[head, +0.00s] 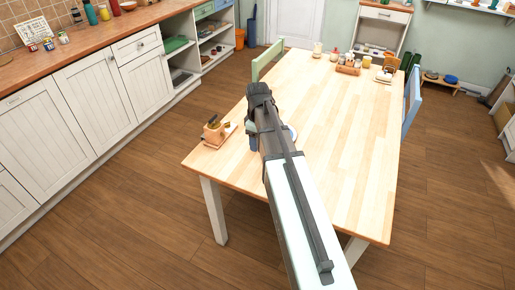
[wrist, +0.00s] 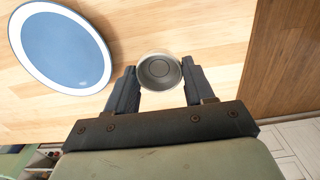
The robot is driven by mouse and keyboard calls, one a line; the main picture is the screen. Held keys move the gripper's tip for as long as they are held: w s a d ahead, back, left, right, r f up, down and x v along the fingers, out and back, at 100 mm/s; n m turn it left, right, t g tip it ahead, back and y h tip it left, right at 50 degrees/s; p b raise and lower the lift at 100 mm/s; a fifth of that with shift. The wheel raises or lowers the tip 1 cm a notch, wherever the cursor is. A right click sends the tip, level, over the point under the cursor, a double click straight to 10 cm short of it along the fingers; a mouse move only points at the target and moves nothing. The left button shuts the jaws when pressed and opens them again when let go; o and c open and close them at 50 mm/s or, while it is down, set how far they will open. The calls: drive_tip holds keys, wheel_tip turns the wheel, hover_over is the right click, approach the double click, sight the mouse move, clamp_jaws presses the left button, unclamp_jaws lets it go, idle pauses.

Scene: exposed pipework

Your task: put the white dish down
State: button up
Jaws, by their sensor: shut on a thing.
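In the wrist view, a small round white dish (wrist: 159,71) with a pale rim and a greyish, shadowed face is between the two fingers of my gripper (wrist: 158,86). The fingers are shut on it from both sides. It is over the light wooden table (wrist: 215,30), but I cannot tell its height above the top. In the head view, my gripper (head: 254,144) hangs over the left part of the table (head: 345,130); the dish cannot be made out there.
A blue plate with a white rim (wrist: 60,45) lies on the table, left of the dish; my arm partly hides it in the head view (head: 292,132). A wooden holder (head: 214,132) stands near the left edge. Jars and a tray (head: 348,67) are at the far end. The middle is clear.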

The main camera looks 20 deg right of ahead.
drive_tip(key=shift+r, duration=0.95)
drive_tip(key=shift+c, duration=0.8)
drive_tip(key=shift+a+r, duration=0.2)
drive_tip(key=shift+r, duration=0.1)
drive_tip(key=w+a+n, duration=0.1)
drive_tip(key=w+a, duration=0.4)
drive_tip(key=a, duration=0.1)
drive_tip(key=m, duration=0.1)
approach(231, 147)
drive_tip(key=shift+f, duration=3.05)
drive_tip(key=shift+f, duration=0.15)
drive_tip(key=o, duration=1.1)
drive_tip(key=shift+o, duration=0.2)
